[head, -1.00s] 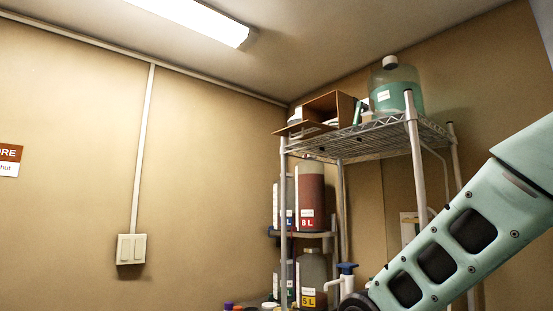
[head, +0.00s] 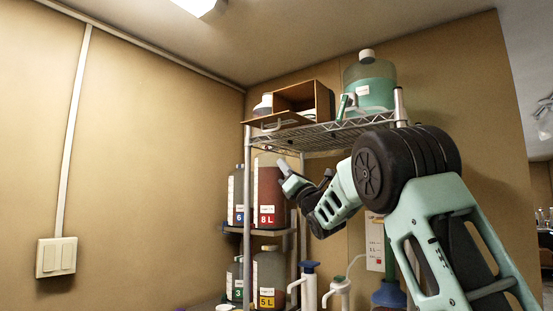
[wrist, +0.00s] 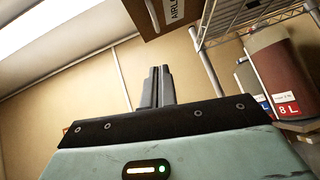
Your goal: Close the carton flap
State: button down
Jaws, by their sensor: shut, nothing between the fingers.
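The brown carton (head: 322,98) lies on the top wire shelf in the head view, its open side facing me. Its flap (head: 268,122) sticks out flat past the shelf's front edge, open. White items show partly inside and beside it. In the wrist view the carton's lettered brown panel (wrist: 172,14), reading "AIRL", is at the top; I cannot tell if this is the flap. My gripper (head: 284,168) is below the shelf, in front of the red 8 L container, apart from the flap. Its fingers (wrist: 157,86) are shut and empty, below the panel in the wrist view.
A large green jug (head: 370,85) stands right of the carton on the wire shelf (head: 345,132). The 8 L container (head: 268,190) stands on the shelf below, close behind my gripper. A shelf post (head: 247,190) is left of it. The left side is free up to the wall.

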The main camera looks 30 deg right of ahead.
jog(key=w+r+p, duration=0.5)
jog(key=r+p, duration=0.3)
jog(key=r, duration=0.1)
jog(key=shift+w+r, duration=0.3)
jog(key=shift+w, duration=0.05)
jog(key=shift+a, duration=0.15)
